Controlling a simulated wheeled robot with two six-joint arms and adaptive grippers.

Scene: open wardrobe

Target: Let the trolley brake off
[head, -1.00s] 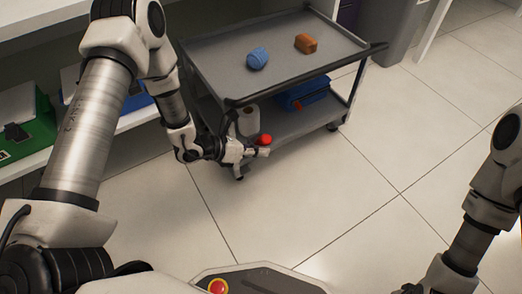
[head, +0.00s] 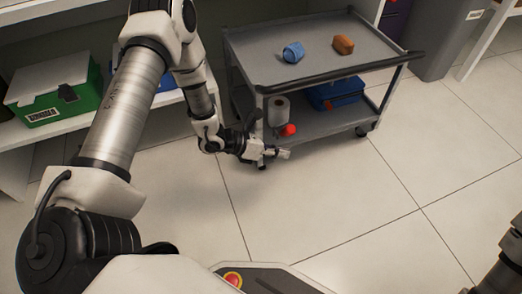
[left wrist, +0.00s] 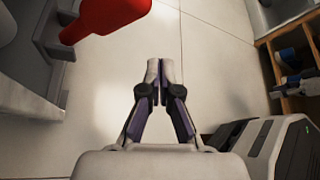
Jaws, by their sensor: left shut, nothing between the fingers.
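The grey two-tier trolley (head: 300,77) stands on the floor at the upper middle of the head view. A red rounded part (head: 288,130) shows at the front edge of its lower shelf. In the left wrist view a large red paddle-like part (left wrist: 105,15) shows at the upper left, beside the grey trolley frame (left wrist: 50,38). My left gripper (head: 283,153) is low in front of the trolley's front left corner, just below the red part. In the left wrist view its fingers (left wrist: 158,70) are together and empty, apart from the red part. My right gripper is out of view.
A blue item (head: 293,53) and a brown block (head: 343,45) lie on the trolley top. A white roll (head: 279,110) and a blue case (head: 335,93) are on its lower shelf. A green box (head: 52,100) sits on the left shelf. The tiled floor is open at right.

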